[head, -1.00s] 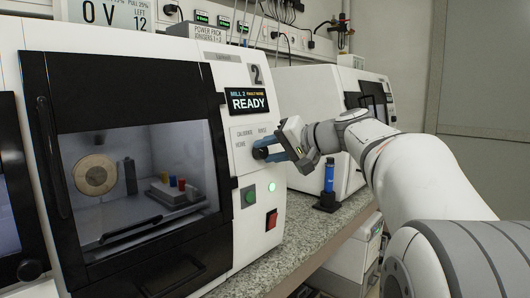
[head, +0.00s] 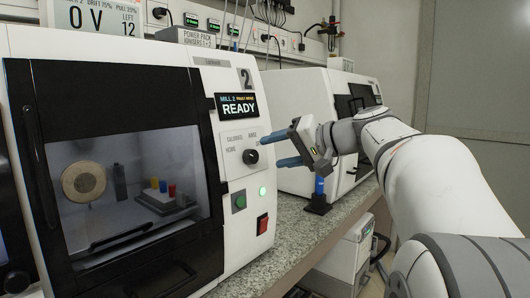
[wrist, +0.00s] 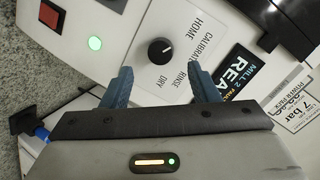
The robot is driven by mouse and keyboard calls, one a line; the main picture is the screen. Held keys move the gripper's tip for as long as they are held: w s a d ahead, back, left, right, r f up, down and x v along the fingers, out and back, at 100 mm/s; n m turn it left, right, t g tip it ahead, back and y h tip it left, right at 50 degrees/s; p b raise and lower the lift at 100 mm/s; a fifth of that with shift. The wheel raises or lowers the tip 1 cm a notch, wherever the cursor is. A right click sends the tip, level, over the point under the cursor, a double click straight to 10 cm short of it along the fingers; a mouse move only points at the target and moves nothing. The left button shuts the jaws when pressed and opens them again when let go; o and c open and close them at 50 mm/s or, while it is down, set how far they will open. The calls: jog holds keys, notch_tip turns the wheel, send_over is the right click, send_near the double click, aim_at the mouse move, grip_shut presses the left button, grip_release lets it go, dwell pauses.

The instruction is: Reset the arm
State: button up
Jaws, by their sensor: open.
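My gripper (head: 276,150) is open and empty in the head view, just right of the front panel of mill 2 (head: 225,60). Its two blue fingers (wrist: 160,88) are spread apart in the wrist view. The black round knob (head: 250,156) on the panel is apart from the fingers. In the wrist view the knob (wrist: 160,51) lies beyond and between the fingertips, with labels including HOME, RINSE and DRY around it. The mill's display (head: 237,106) reads READY.
A green button (head: 239,201) and a red switch (head: 262,224) are low on the panel. A blue tube in a black stand (head: 318,200) is on the speckled counter (head: 285,235) below my gripper. A second white machine (head: 300,100) stands behind.

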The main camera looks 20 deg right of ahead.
jog(key=shift+v, duration=1.1)
jog(key=s+a+f+g+h+p, duration=0.45)
jog(key=s+a+f+p, duration=0.35)
jog(key=p, duration=0.6)
jog(key=s+d+f+n+g+h+p, duration=0.1)
jog(key=s+g+h+p, duration=0.1)
jog(key=s+p, duration=0.3)
jog(key=s+d+f+n+g+h+p, duration=0.1)
jog(key=s+n+h+p, duration=0.1)
jog(key=s+p, duration=0.4)
jog(key=s+h, duration=0.1)
jog(key=s, duration=0.2)
jog(key=shift+s+g, duration=0.35)
